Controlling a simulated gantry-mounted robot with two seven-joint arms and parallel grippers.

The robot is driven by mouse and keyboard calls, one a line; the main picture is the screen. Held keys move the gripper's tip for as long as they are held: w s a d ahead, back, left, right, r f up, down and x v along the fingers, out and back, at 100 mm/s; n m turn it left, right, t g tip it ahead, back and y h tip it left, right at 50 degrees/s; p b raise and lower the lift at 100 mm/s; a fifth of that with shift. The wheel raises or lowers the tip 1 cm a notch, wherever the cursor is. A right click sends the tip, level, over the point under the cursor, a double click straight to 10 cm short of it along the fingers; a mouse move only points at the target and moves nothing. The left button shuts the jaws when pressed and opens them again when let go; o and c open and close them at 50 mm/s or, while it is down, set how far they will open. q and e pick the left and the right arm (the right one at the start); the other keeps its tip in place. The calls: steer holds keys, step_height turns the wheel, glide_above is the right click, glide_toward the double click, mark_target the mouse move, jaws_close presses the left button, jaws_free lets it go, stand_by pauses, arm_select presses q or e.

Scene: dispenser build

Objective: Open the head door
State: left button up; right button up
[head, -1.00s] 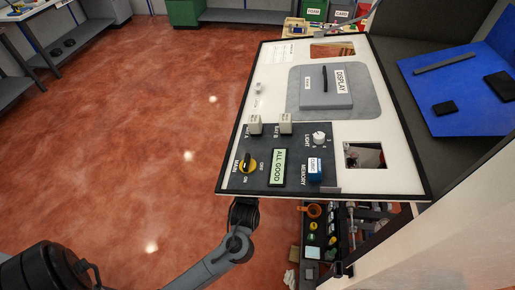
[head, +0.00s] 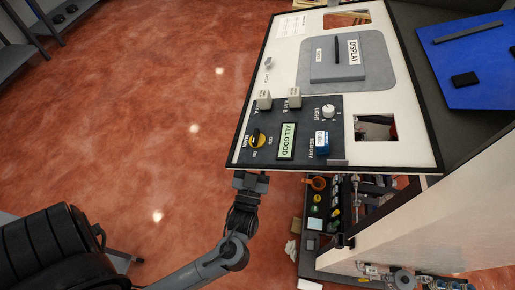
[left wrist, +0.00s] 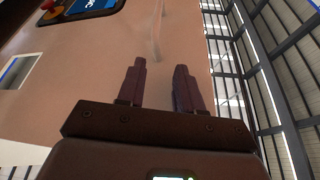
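A white panel with a black rim (head: 290,60) juts out towards me in the head view; I take it for the head door, but cannot tell how far it is open. It carries a grey DISPLAY block (head: 337,58) and a dark control board (head: 270,155) with an ALL GOOD screen. My left gripper (head: 250,178) is at the panel's near left edge, its fingertips partly hidden there. In the left wrist view my left gripper (left wrist: 160,68) has its fingers apart, with nothing seen between them and a pale surface beyond. My right gripper is not seen.
Below the panel is a dark shelf with coloured buttons (head: 318,210) and an orange ring. A pale wall (head: 430,220) stands at the right. A blue board (head: 470,70) lies beyond the panel. Red floor at the left is open, with grey benches (head: 22,62) at the far left.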

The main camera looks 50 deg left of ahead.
arm_select(q)
steer(key=shift+s+d+r, duration=0.1)
steer(key=v, duration=1.2)
steer(key=shift+d+b, duration=0.2)
steer(key=shift+b, duration=0.15)
stand_by(0.5)
stand_by(0.4)
stand_by(0.4)
